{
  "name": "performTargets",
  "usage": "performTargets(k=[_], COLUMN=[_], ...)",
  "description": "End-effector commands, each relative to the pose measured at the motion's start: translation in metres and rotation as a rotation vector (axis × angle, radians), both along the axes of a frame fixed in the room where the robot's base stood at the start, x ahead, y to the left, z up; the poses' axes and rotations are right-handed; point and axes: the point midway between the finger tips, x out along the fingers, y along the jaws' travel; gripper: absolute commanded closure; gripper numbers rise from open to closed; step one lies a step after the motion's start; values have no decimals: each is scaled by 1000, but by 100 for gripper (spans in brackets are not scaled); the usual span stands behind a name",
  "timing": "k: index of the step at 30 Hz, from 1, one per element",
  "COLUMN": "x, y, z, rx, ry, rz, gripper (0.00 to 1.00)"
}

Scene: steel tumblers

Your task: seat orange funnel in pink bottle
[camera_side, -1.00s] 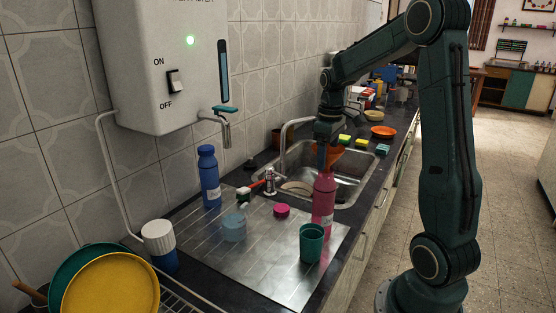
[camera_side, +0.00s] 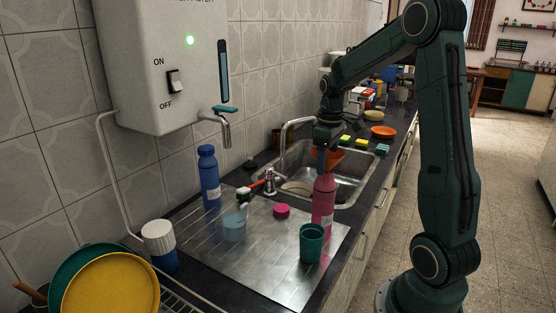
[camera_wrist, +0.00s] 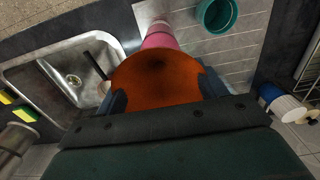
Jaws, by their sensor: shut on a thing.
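The pink bottle (camera_side: 323,203) stands upright on the steel drainboard, near the sink's front corner. My gripper (camera_side: 323,163) is shut on the orange funnel (camera_side: 334,158), just above and behind the bottle top in the side view. My fingers hide part of the funnel there, and I cannot tell whether its spout touches the bottle mouth. In the wrist view, the wide funnel (camera_wrist: 155,82) sits between my two fingers, and the pink bottle (camera_wrist: 160,36) shows beyond its rim. The funnel hides the spout and the bottle mouth.
A green tumbler (camera_side: 312,242) stands close in front of the bottle. A pink lid (camera_side: 281,210), a clear blue tumbler (camera_side: 233,228) and a blue bottle (camera_side: 208,178) are to the left. The sink (camera_side: 345,180) and its faucet (camera_side: 284,150) lie behind.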

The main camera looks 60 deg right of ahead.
Motion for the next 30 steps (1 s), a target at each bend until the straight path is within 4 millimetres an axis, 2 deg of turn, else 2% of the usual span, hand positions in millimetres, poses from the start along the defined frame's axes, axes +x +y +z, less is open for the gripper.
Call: performTargets(k=[20, 21, 24, 30], x=[0, 0, 0, 0], y=[0, 0, 0, 0], z=[-8, -8, -7, -8], rx=[0, 0, 0, 0], ry=[0, 0, 0, 0], rz=[0, 0, 0, 0], gripper=[51, 26, 6, 4])
